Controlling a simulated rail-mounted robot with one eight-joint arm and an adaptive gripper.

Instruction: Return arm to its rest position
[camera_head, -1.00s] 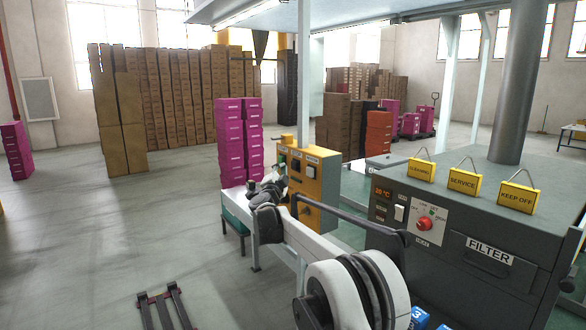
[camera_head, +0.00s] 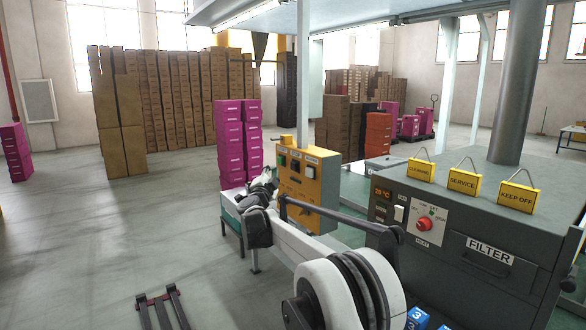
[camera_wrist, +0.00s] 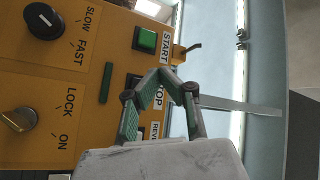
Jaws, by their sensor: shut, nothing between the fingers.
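My gripper (camera_wrist: 160,79) is shut and empty in the wrist view, its grey, green-padded fingertips meeting in front of the edge of a yellow control panel (camera_wrist: 62,95). The fingers cover part of the STOP label, and a green START button (camera_wrist: 146,38) shows just beyond the tips. I cannot tell from this view how far off the panel is. In the head view the yellow panel (camera_head: 308,188) stands mid-picture, and my arm reaches from the lower middle toward its left side. My fingers are too small to make out there.
A grey filter machine (camera_head: 440,255) with yellow signs fills the right. A column of pink boxes (camera_head: 231,150) stands behind the panel, and brown box stacks (camera_head: 180,95) line the back. A dark pallet-jack fork (camera_head: 160,310) lies low at left.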

